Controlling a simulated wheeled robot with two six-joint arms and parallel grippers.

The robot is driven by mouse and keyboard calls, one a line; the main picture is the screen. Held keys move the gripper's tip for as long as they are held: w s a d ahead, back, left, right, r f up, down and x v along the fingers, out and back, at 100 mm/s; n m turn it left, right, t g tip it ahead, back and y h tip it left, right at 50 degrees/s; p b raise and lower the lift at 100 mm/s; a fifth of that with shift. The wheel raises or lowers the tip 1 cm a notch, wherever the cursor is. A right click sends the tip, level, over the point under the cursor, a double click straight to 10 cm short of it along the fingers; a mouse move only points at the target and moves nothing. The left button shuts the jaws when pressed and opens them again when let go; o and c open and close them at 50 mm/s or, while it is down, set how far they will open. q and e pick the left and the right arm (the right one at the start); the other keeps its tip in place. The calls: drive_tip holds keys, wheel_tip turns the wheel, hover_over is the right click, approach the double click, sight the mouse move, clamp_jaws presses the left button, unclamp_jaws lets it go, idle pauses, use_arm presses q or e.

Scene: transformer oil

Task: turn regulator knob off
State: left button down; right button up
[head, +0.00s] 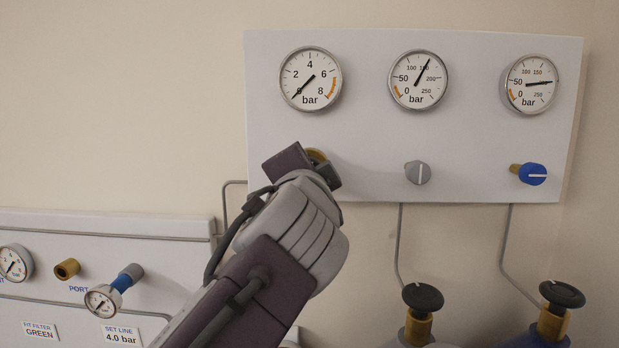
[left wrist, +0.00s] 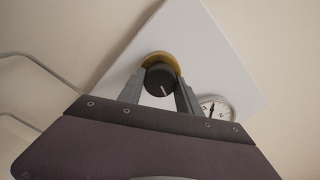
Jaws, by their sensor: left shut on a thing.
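The regulator knob (left wrist: 159,78) is black with a white pointer line and sits on a brass collar (left wrist: 163,60) in the left wrist view. My left gripper (left wrist: 159,88) has one finger on each side of the knob and is shut on it. In the head view the left gripper (head: 318,167) is at the white panel (head: 365,130), below the left gauge (head: 311,79). There it hides the knob, and only a bit of the brass (head: 316,155) shows. That gauge's needle points at about 0 bar. My right gripper is not in view.
A grey knob (head: 418,173) and a blue knob (head: 533,174) sit to the right under two more gauges. Cylinder valves (head: 420,310) stand below. A lower panel (head: 150,224) with a brass port (head: 67,269) and a small gauge (head: 103,301) is at left.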

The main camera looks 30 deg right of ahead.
use_arm(q)
drive_tip(key=shift+f+n, duration=0.2)
drive_tip(key=shift+n, duration=1.7)
drive_tip(key=c, duration=0.8)
unclamp_jaws()
drive_tip(key=shift+s+b, duration=0.1)
drive_tip(key=shift+b, duration=0.25)
drive_tip(key=b+v, duration=0.4)
drive_tip(key=v, duration=0.5)
